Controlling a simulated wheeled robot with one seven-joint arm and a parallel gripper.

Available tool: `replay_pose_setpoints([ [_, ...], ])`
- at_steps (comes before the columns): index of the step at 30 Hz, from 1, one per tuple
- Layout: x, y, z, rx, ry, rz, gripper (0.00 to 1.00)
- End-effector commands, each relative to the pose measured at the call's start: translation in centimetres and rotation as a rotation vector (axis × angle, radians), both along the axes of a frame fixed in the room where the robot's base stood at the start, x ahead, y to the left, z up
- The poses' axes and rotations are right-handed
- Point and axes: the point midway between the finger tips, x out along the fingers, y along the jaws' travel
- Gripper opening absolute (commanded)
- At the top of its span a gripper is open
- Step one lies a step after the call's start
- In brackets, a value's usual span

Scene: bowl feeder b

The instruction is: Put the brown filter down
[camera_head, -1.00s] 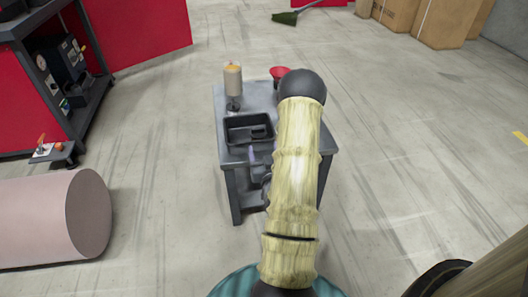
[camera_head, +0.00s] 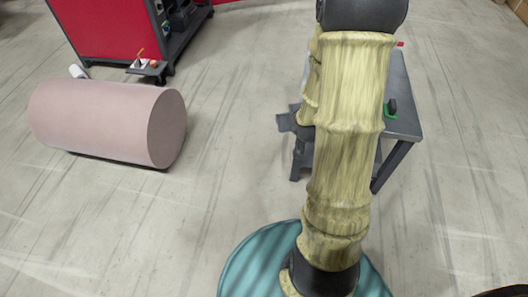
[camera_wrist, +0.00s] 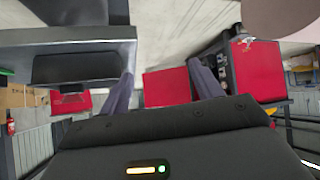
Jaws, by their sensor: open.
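My gripper (camera_wrist: 163,88) is open in the wrist view, with its two fingers apart and nothing seen between them. I see no brown filter in either view now; my arm covers much of the small grey table in the head view. The table (camera_head: 403,85) shows to the right of my arm. A grey table-like surface (camera_wrist: 70,38) fills the upper left of the wrist view, beside the left finger. I cannot tell whether the fingers touch anything.
A small green and black object (camera_head: 391,108) is on the table's right part. A large pinkish cylinder (camera_head: 105,122) lies on the floor at left. A red cabinet (camera_head: 105,28) with dark shelving stands behind it. The floor between cylinder and table is clear.

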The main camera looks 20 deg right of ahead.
Motion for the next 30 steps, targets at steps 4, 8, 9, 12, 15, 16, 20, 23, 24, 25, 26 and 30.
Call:
replay_pose_setpoints([
  [4,-1.8,4.1,1.4,0.027,0.146,0.051,0.65],
  [8,-4.4,7.4,2.5,0.055,0.283,0.085,0.65],
  [9,-5.4,8.4,2.9,0.063,0.324,0.097,0.65],
  [12,-8.0,10.8,3.9,0.083,0.428,0.12,0.65],
  [15,-10.6,12.6,4.8,0.099,0.521,0.14,0.65],
  [16,-11.3,13.0,5.1,0.103,0.544,0.146,0.65],
  [20,-13.1,14.0,5.6,0.113,0.604,0.156,0.65],
  [23,-13.4,14.1,5.6,0.115,0.616,0.155,0.65],
  [24,-13.3,14.0,5.6,0.115,0.616,0.155,0.65],
  [25,-13.3,14.0,5.6,0.115,0.616,0.155,0.65],
  [26,-13.3,14.0,5.6,0.114,0.615,0.155,0.65],
  [30,-13.3,14.0,5.6,0.114,0.615,0.155,0.65],
])
